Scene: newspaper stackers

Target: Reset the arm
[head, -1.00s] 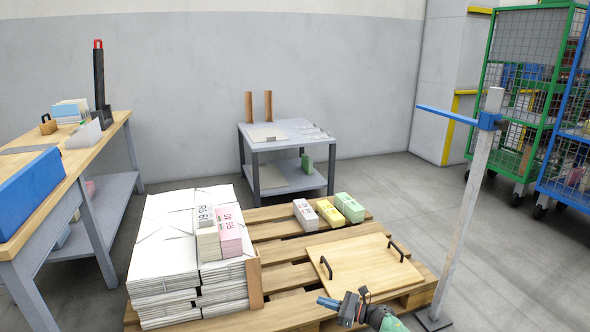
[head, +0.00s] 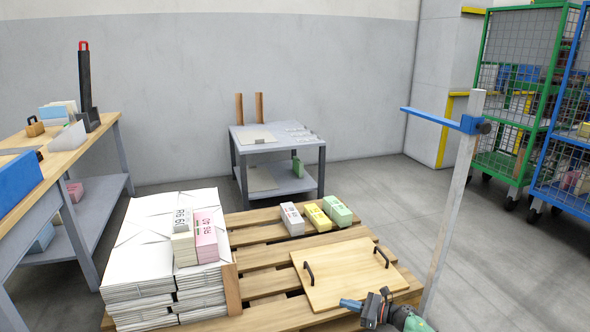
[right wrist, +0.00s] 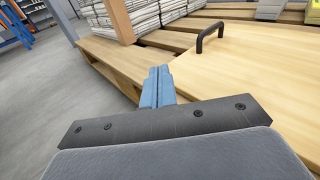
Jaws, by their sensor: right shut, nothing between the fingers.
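My right gripper (head: 352,305) is at the bottom of the head view, by the front edge of the wooden pallet (head: 262,318). In the right wrist view its blue fingers (right wrist: 158,86) are together with nothing between them. The wooden board (head: 345,272) with two black handles lies flat on the pallet just beyond the gripper. In the right wrist view one black handle (right wrist: 209,36) stands ahead and to the right of the fingers, apart from them. My left gripper is in neither view.
White newspaper stacks (head: 140,262) fill the pallet's left side, with bundles on top. Grey, yellow and green bundles (head: 318,217) lie at its back. A post with a blue arm (head: 455,190) stands right. A grey table (head: 277,145) and workbench (head: 75,150) stand beyond.

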